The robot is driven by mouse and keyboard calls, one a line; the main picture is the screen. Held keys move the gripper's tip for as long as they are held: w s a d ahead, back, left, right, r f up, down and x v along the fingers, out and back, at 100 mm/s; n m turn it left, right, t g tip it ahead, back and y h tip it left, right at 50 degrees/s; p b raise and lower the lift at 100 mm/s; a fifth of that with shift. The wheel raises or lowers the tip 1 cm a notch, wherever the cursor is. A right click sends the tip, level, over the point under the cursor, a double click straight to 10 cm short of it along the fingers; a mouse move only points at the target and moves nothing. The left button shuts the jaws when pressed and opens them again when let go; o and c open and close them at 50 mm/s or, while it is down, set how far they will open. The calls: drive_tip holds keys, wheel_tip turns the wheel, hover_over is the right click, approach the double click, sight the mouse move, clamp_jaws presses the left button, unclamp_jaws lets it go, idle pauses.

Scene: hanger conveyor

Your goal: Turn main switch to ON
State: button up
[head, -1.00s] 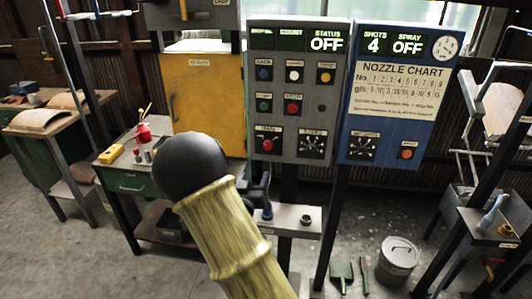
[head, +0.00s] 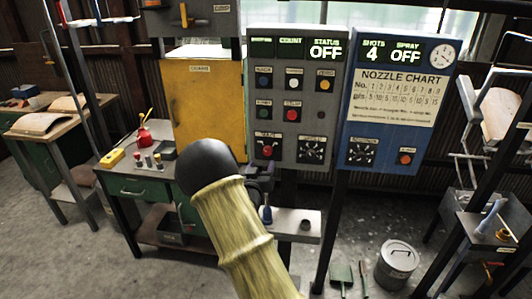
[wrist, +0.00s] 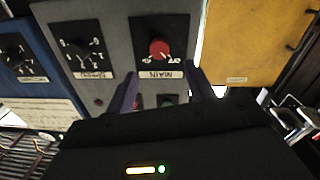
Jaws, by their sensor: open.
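The main switch is a red knob on a black square plate, low on the left side of the grey control panel (head: 318,130). The main switch (head: 267,150) shows in the head view just above my gripper (head: 262,182). In the wrist view the panel appears upside down, and the red main switch (wrist: 160,48) with its MAIN label is ahead of my gripper (wrist: 163,88). The two fingers are apart and empty, short of the knob and not touching it. Which way the knob points is too small to tell. The status display (head: 325,51) reads OFF.
A numbered selector dial (head: 311,150) sits right of the main switch. A blue nozzle panel (head: 372,165) is to the right and a yellow cabinet (head: 205,110) to the left. A small shelf (head: 300,222) juts out below. A lidded bucket (head: 397,262) stands on the floor.

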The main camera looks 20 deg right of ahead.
sight(267, 152)
drive_tip(key=p+x, duration=0.1)
drive_tip(key=x, duration=0.7)
drive_tip(key=c, duration=1)
